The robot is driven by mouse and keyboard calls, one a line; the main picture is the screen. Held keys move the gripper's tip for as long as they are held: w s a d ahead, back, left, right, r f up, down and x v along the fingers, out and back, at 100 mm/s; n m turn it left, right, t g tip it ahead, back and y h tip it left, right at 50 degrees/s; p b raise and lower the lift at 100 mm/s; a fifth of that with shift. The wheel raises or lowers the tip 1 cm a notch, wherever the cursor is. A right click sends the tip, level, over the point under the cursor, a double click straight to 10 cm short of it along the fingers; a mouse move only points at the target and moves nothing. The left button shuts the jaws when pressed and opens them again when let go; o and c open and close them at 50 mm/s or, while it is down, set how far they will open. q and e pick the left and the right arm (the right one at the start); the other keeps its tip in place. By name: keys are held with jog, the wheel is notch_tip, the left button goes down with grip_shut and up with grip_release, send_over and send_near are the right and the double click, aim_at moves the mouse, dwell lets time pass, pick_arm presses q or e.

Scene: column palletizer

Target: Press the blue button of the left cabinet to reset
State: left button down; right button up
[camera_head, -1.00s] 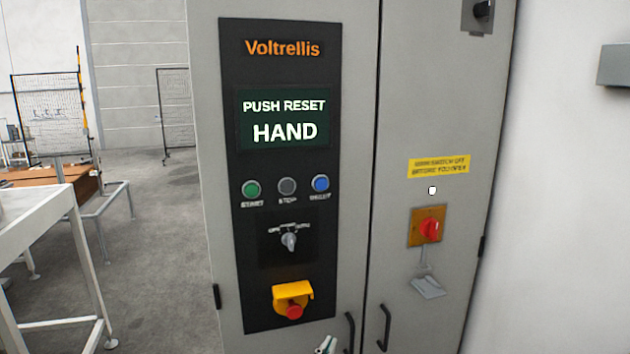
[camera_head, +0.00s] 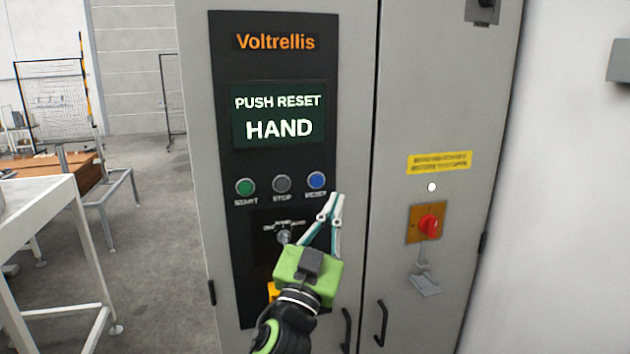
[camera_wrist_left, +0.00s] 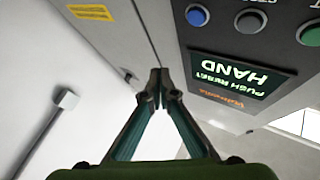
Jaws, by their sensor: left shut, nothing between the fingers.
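The left cabinet door (camera_head: 348,100) carries a dark panel with a screen (camera_head: 277,116) reading "PUSH RESET HAND". Below the screen is a row of green START (camera_head: 245,187), grey STOP (camera_head: 281,184) and blue RESET (camera_head: 316,180) buttons. My left gripper (camera_head: 335,196), green with thin fingers, is shut and empty. In the head view its tips point up, just below and right of the blue button. In the left wrist view the shut fingertips (camera_wrist_left: 159,76) are left of and below the blue button (camera_wrist_left: 197,15); contact is not visible. My right gripper is not in view.
A selector switch (camera_head: 284,236) sits below the buttons, and a yellow emergency-stop housing (camera_head: 272,290) is mostly hidden behind my gripper. The right door has a red rotary switch (camera_head: 430,226).

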aim_at(317, 181)
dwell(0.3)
pick_arm(q)
jog(key=shift+w+a+b, duration=0.45)
jog(key=shift+w, duration=0.95)
jog(key=shift+w+a+b, duration=0.4)
jog(key=shift+w+a, duration=0.1)
jog(key=shift+w, duration=0.9)
jog(key=shift+w+a+b, duration=0.45)
jog(key=shift+w, duration=0.95)
jog(key=shift+w+a, duration=0.1)
jog(key=shift+w, duration=0.3)
jog(key=shift+w+a+b, duration=0.15)
jog(key=shift+w+b, duration=0.15)
jog(key=shift+s+d+p, duration=0.25)
jog(key=shift+s+p, duration=0.05)
jog(key=shift+s, duration=0.45)
